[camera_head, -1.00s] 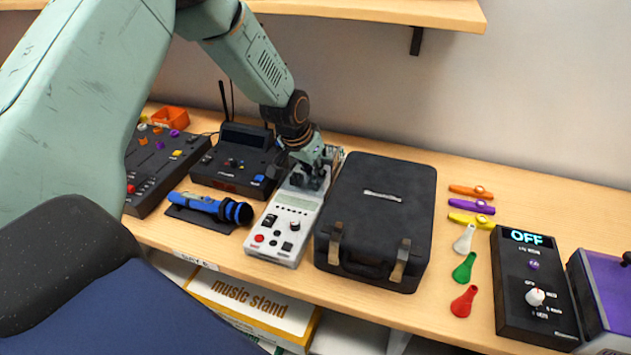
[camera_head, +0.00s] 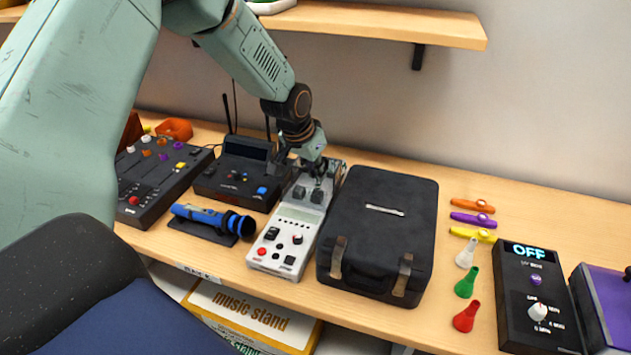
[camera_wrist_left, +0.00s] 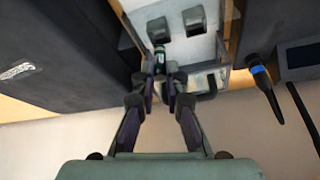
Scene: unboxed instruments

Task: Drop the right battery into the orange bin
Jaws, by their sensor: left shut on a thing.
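My left gripper (camera_head: 318,170) is over the far end of a white-and-grey handheld instrument (camera_head: 296,215). In the left wrist view its fingers (camera_wrist_left: 163,72) are shut on a small dark green cylinder, the battery (camera_wrist_left: 159,58), near the instrument's end. The battery is too small to make out in the head view. Whether it is clear of the instrument, I cannot tell. The orange bin (camera_head: 174,129) stands at the back left of the table, behind the mixer. My right gripper is not in view.
A black case (camera_head: 378,235) stands just right of the instrument. A black box with antennas (camera_head: 240,175), a blue flashlight (camera_head: 212,219) and a black mixer (camera_head: 160,175) lie to the left. A shelf (camera_head: 390,22) hangs above.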

